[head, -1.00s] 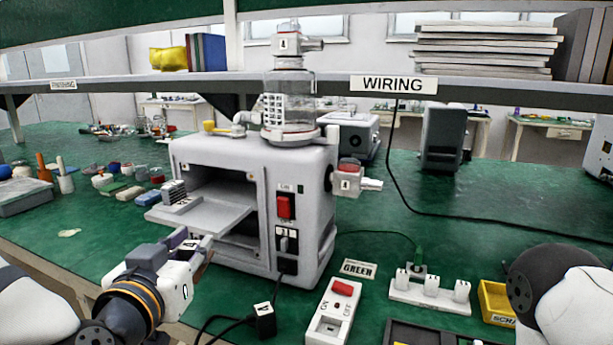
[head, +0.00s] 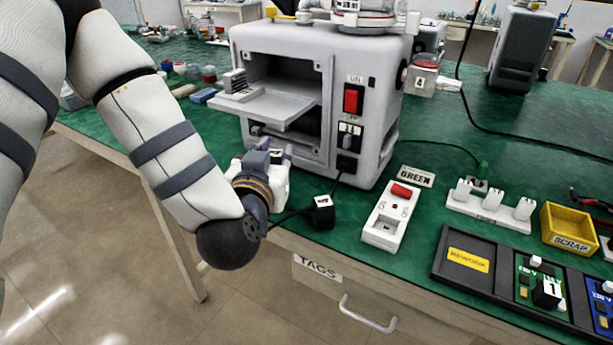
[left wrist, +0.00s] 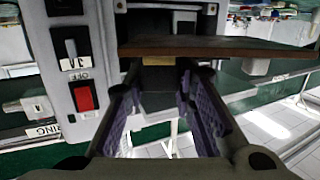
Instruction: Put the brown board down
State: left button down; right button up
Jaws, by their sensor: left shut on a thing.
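The brown board (left wrist: 225,46) shows nearly edge-on in the left wrist view as a wide, thin slab at the fingertips. My left gripper (left wrist: 160,75) is shut on it, its fingers converging at the slab. In the head view my left gripper (head: 268,152) is low in front of the grey machine (head: 375,110), below its pulled-out shelf (head: 270,108). The board is not clearly visible there, hidden by the gripper and arm. I cannot tell whether it touches anything beneath. My right gripper is not in view.
A black plug block (head: 323,213) and a white switch box (head: 390,215) lie on the green bench right of my gripper. A socket strip (head: 490,205), yellow scrap bin (head: 570,226) and black rework tray (head: 448,264) are farther right. The bench's front edge is close.

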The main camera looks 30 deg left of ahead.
pick_arm(q)
jog(key=w+a+f, duration=0.1)
jog(key=w+f, duration=0.1)
jog(key=w+a+f+b, duration=0.1)
jog(key=w+a+f, duration=0.1)
jog(key=f, duration=0.1)
jog(key=w+a+f+b, duration=0.1)
jog(key=w+f, duration=0.1)
jog(key=w, duration=0.1)
jog(key=shift+a+f, duration=0.2)
jog(key=shift+a, duration=0.2)
jog(key=f, duration=0.2)
jog(key=f+b, duration=0.1)
jog(key=f, duration=0.1)
jog(key=shift+w+a, duration=0.25)
jog(key=shift+w, duration=0.05)
jog(key=shift+r, duration=0.2)
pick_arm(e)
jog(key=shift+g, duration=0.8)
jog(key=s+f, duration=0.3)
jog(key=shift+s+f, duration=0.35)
pick_arm(q)
jog(key=shift+f, duration=0.15)
jog(key=c, duration=1.3)
grip_release()
jog(key=shift+c, duration=0.2)
